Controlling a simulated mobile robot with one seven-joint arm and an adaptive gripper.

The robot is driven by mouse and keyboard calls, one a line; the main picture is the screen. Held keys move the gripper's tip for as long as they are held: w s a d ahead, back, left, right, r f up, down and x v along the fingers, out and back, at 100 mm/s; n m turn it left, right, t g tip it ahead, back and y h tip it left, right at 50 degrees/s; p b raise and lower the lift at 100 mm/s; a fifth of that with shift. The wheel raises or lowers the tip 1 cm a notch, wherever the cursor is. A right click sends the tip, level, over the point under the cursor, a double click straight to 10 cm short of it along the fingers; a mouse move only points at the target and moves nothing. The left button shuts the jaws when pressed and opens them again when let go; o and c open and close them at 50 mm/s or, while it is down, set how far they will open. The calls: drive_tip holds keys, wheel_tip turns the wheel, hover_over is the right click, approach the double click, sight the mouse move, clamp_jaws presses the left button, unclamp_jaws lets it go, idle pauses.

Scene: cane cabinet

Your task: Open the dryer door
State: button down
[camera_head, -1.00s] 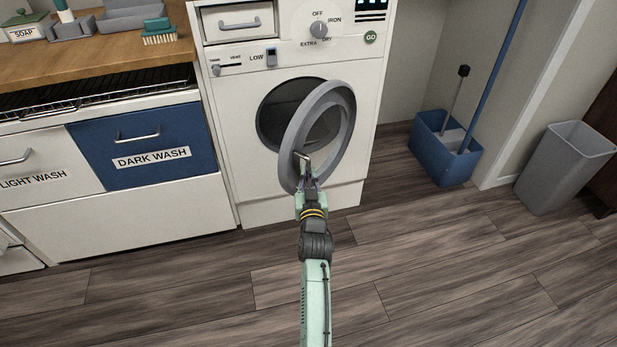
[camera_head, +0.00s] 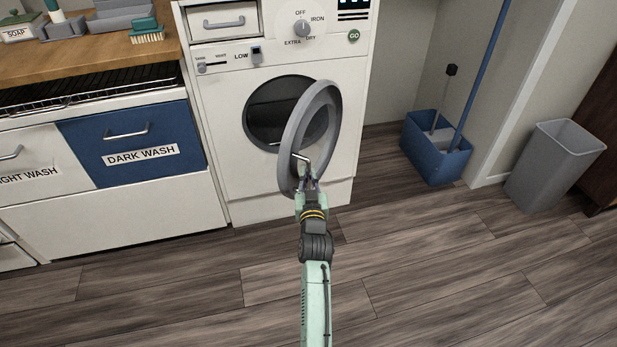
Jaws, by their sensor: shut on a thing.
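The white dryer (camera_head: 222,118) stands in the middle, with a dial and a GO button on top. Its round grey dryer door (camera_head: 289,136) is swung part way open, hinged on the right side. The dark round opening (camera_head: 262,112) shows to the left of and behind the door ring. My gripper (camera_head: 306,172) is at the near, lower-left part of the door ring, shut on the door's metal handle (camera_head: 301,158). The fingertips are small and partly hidden around the handle.
A wooden counter (camera_head: 85,62) with white and blue wash drawers (camera_head: 152,172) is at left. A blue bucket (camera_head: 437,152) with long handles and a grey bin (camera_head: 556,170) stand at right. The floor in front of the dryer is clear.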

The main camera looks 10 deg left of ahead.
drive_tip(key=c, duration=1.7)
unclamp_jaws()
drive_tip(key=shift+o, duration=0.2)
drive_tip(key=v, duration=0.7)
drive_tip(key=shift+s+d, duration=0.15)
drive_tip(key=shift+s, duration=0.05)
drive_tip(key=shift+c, duration=0.2)
